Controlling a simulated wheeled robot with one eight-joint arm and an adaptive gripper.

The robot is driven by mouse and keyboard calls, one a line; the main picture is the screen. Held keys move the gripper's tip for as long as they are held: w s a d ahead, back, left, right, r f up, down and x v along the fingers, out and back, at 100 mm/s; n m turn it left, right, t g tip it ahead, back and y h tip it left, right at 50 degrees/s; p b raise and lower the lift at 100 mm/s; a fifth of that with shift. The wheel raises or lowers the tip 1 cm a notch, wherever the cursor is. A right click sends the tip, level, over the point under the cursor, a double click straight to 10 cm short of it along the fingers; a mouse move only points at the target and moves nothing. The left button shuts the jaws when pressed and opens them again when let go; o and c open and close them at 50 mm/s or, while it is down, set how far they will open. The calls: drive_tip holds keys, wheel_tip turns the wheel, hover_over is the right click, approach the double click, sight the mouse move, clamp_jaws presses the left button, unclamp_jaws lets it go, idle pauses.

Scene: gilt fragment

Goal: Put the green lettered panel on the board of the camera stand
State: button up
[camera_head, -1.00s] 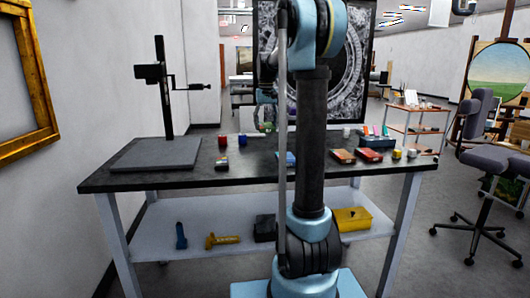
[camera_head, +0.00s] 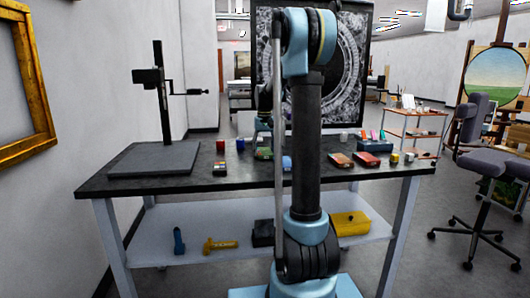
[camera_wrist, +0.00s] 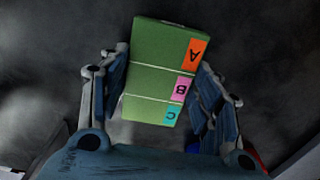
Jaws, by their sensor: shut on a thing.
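The green lettered panel (camera_wrist: 160,68) is a green block with orange A, pink B and teal C labels. In the wrist view it sits between the fingers of my gripper (camera_wrist: 158,100), which is shut on it. In the head view the panel (camera_head: 264,154) shows small and low over the middle of the table, left of my arm; I cannot tell if it touches the tabletop. My gripper (camera_head: 263,127) is just above it, partly hidden by my arm. The camera stand (camera_head: 161,100) has a black column and a flat, bare grey board (camera_head: 150,160) at the table's left end.
A red block (camera_head: 220,145), a blue block (camera_head: 240,145) and a multicoloured block (camera_head: 220,168) lie between board and panel. Several boxes (camera_head: 340,160) and a blue tray (camera_head: 375,146) lie on the right.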

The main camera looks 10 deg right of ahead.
sight(264, 152)
drive_tip(key=o, duration=1.1)
wheel_tip(264, 152, up, 12)
drive_tip(key=shift+s+r, duration=0.1)
